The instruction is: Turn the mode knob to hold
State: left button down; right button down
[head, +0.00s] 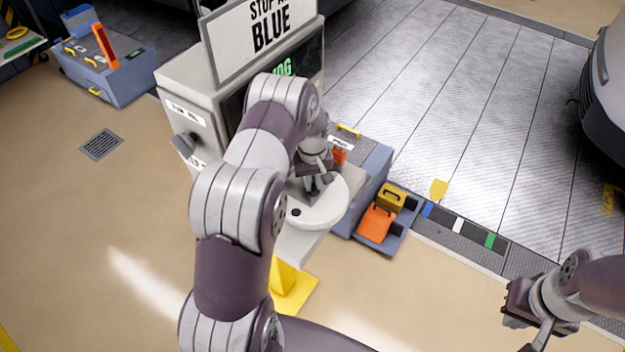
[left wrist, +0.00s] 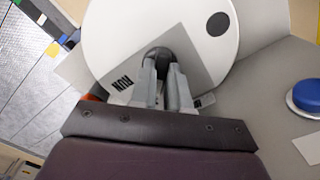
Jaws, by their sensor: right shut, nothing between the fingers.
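In the head view my left gripper (head: 314,184) reaches down at the white disc (head: 325,208). My right gripper (head: 522,326) is shut and empty at the lower right, far from the console.
A blue button (left wrist: 306,96) sits right of the knob. The console (head: 185,88) carries a "BLUE" sign (head: 262,38) and a side lever (head: 184,145). Yellow (head: 391,199) and orange (head: 376,224) cases stand to its right. Open floor (head: 110,210) lies left.

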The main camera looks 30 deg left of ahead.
pick_arm(q)
jog(key=shift+n, duration=0.3)
jog(key=n+b, duration=0.2)
jog(key=n, duration=0.1)
jog(key=shift+n, duration=0.3)
jog(key=n+b, duration=0.1)
jog(key=n, duration=0.3)
jog(key=shift+n, duration=0.3)
jog(key=shift+w+r+n, duration=0.1)
jog(key=shift+n, duration=0.2)
jog(key=c, duration=1.1)
grip_release()
